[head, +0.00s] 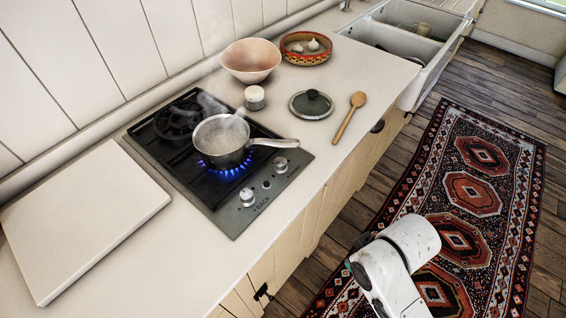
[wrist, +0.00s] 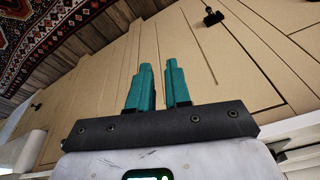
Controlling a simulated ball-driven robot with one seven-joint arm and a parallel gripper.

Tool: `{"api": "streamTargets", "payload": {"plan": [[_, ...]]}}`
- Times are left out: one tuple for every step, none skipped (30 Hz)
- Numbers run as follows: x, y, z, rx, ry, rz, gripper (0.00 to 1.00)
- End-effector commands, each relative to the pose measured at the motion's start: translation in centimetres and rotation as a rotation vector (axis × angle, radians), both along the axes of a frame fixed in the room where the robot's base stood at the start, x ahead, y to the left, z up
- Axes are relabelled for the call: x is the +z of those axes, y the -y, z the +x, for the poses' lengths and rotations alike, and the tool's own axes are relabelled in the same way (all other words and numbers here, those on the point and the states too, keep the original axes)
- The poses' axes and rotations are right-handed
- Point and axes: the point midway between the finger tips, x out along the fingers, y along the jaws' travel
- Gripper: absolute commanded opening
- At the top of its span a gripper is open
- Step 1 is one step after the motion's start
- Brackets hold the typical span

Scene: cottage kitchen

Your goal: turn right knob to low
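The gas hob (head: 222,205) is set in the counter and has two silver knobs on its front strip. The right knob (head: 281,165) is the one farther from me, near the pot's handle; its exact setting is too small to read. The left knob (head: 247,196) is nearer. A steaming steel pot (head: 222,138) stands over a lit burner with blue flames (head: 228,172). My gripper (wrist: 158,72) shows in the wrist view with two teal fingers apart and nothing between them, in front of the wooden cabinet fronts. It is outside the head view, where only my white arm shows.
The pot's handle (head: 275,143) sticks out just beyond the right knob. A lid (head: 311,104), a wooden spoon (head: 349,117), a small jar (head: 254,97) and bowls (head: 251,60) stand behind. A pale board (head: 85,215) lies left. A patterned rug (head: 470,190) covers the floor.

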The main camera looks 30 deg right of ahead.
Motion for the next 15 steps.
{"api": "streamTargets", "payload": {"plan": [[-0.4, 0.3, 2.6, 0.032, 0.098, 0.024, 0.23], [-0.1, 0.4, 4.2, 0.058, 0.167, 0.041, 0.26], [0.7, 0.5, 6.5, 0.094, 0.267, 0.061, 0.3], [1.5, 0.6, 8.2, 0.121, 0.346, 0.076, 0.33], [2.3, 0.7, 9.8, 0.146, 0.423, 0.086, 0.35], [3.7, 0.8, 11.6, 0.176, 0.524, 0.098, 0.39], [4.8, 0.8, 12.9, 0.198, 0.597, 0.104, 0.42], [5.8, 0.9, 13.9, 0.216, 0.663, 0.108, 0.45], [7.2, 1.0, 15.1, 0.236, 0.743, 0.112, 0.49], [8.2, 1.1, 15.7, 0.249, 0.798, 0.113, 0.52], [9.1, 1.2, 16.3, 0.259, 0.844, 0.114, 0.55], [10.1, 1.2, 16.8, 0.27, 0.892, 0.114, 0.58], [10.7, 1.3, 17.2, 0.276, 0.921, 0.114, 0.59], [11.2, 1.3, 17.4, 0.28, 0.942, 0.113, 0.59], [11.6, 1.3, 17.6, 0.282, 0.961, 0.113, 0.59]]}}
